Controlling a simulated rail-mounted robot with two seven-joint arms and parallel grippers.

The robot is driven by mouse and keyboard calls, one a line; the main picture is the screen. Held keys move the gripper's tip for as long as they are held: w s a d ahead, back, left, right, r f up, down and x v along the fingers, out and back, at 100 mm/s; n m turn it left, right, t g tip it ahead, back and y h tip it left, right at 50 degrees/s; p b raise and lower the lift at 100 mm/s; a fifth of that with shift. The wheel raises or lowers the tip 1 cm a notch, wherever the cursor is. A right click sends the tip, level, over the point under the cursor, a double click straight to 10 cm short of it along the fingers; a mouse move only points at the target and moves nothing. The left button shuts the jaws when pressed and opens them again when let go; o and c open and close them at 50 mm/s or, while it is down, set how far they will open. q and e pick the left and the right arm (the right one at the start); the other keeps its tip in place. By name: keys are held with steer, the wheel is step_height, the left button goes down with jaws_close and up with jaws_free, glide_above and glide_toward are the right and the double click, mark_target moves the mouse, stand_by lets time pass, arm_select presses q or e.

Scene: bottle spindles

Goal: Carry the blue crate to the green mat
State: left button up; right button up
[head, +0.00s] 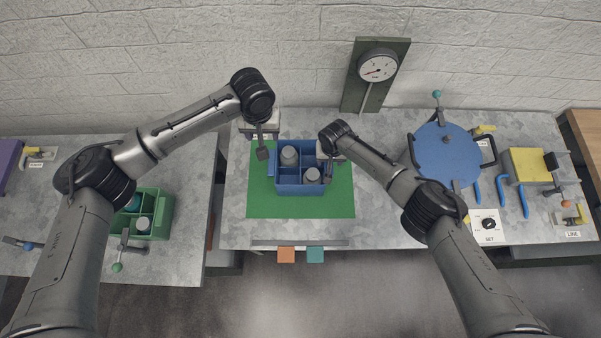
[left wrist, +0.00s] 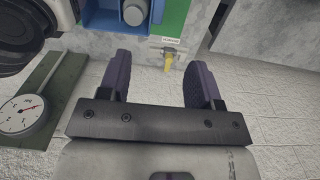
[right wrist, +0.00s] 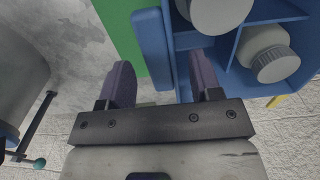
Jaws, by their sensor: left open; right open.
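The blue crate (head: 299,190) stands upright over the back middle of the green mat (head: 300,208). It has compartments and holds grey-lidded bottles (head: 290,156). My left gripper (head: 262,152) is open and empty, just left of the crate and apart from it. In the left wrist view the crate (left wrist: 103,20) is at the top, beyond the fingers. My right gripper (head: 329,168) is open at the crate's right side. In the right wrist view the crate's blue side bar (right wrist: 152,48) lies between the open fingers (right wrist: 160,65); contact cannot be told.
A green crate (head: 160,215) stands on the separate left table, across a gap. A dial gauge (head: 378,66) stands behind the mat. A round blue lid (head: 445,160) and a yellow block (head: 530,166) are at right. The mat's front strip is clear.

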steer(key=shift+r+p, duration=0.35)
steer(key=shift+r, duration=0.3)
arm_select(q)
step_height(320, 180, up, 7)
steer(key=shift+s, duration=0.3)
arm_select(e)
step_height(320, 180, up, 12)
arm_select(q)
steer(key=shift+m, duration=0.3)
arm_select(e)
steer(key=shift+f, duration=0.2)
